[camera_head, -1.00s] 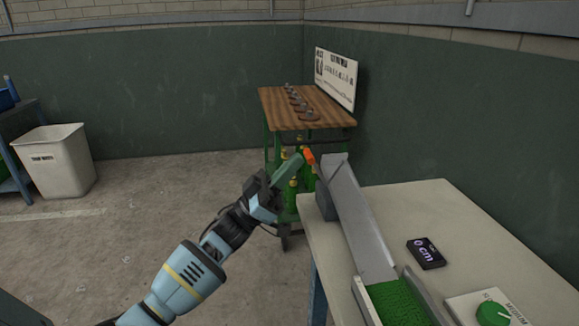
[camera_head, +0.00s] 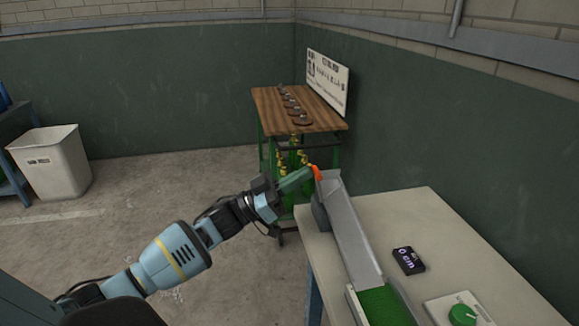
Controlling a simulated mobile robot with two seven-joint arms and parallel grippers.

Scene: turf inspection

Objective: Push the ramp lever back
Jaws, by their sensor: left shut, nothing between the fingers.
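The ramp (camera_head: 352,232) is a grey sloped channel on the table, with its high end at the far left and its low end meeting a green turf strip (camera_head: 386,306). The orange ramp lever (camera_head: 316,173) stands at the ramp's high end. My left gripper (camera_head: 308,174) is shut and empty, its green fingertips at the lever's left side. They look to be touching it, but a small gap cannot be ruled out. My right gripper is not in view.
The pale table (camera_head: 425,220) holds a black "0 cm" display (camera_head: 408,260) and a green knob (camera_head: 462,315) on a white plate. Behind stands a wooden-topped stand (camera_head: 270,101) with dark discs. A white bin (camera_head: 52,163) is at the left. Floor between is clear.

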